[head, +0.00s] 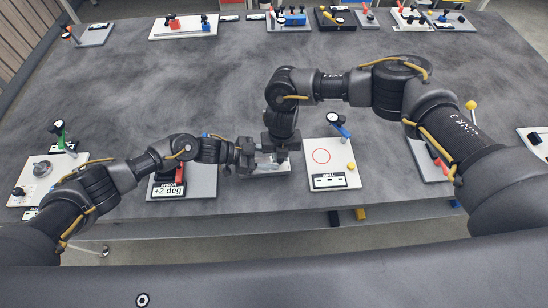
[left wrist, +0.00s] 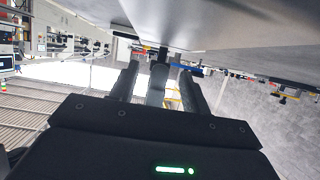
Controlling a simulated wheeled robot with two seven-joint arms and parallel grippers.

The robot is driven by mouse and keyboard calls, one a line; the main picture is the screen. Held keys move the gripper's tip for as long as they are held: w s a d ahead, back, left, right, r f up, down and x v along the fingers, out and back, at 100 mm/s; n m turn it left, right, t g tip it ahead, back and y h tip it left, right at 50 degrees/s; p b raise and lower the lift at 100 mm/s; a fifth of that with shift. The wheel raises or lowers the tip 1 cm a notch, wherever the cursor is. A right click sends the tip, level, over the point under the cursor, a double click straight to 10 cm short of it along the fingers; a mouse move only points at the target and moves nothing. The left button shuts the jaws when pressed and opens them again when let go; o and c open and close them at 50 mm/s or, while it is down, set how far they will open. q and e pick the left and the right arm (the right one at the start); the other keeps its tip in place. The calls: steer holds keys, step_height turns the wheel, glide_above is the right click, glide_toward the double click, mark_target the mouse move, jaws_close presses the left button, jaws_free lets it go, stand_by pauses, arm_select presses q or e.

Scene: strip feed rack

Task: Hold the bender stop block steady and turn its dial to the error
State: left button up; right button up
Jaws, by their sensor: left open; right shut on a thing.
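The bender stop block (head: 265,159) stands near the front edge of the table, mostly hidden behind my two grippers. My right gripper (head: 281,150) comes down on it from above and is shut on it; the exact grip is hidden. My left gripper (head: 246,156) reaches in level from the left, right beside the block, with its fingers open. In the left wrist view the two open fingers (left wrist: 160,85) have a dark part between them, apparently without being closed on it. The dial's mark cannot be read. The error sign (head: 168,190) reads "+2 deg".
A white plate (head: 322,180) with a red circle, a blue lever and a yellow knob lies just right of the block. The error sign's station with a red part is just left. More stations line the back edge. The table's middle is clear.

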arm_select(q)
steer(key=v, duration=1)
steer(key=shift+a, duration=0.15)
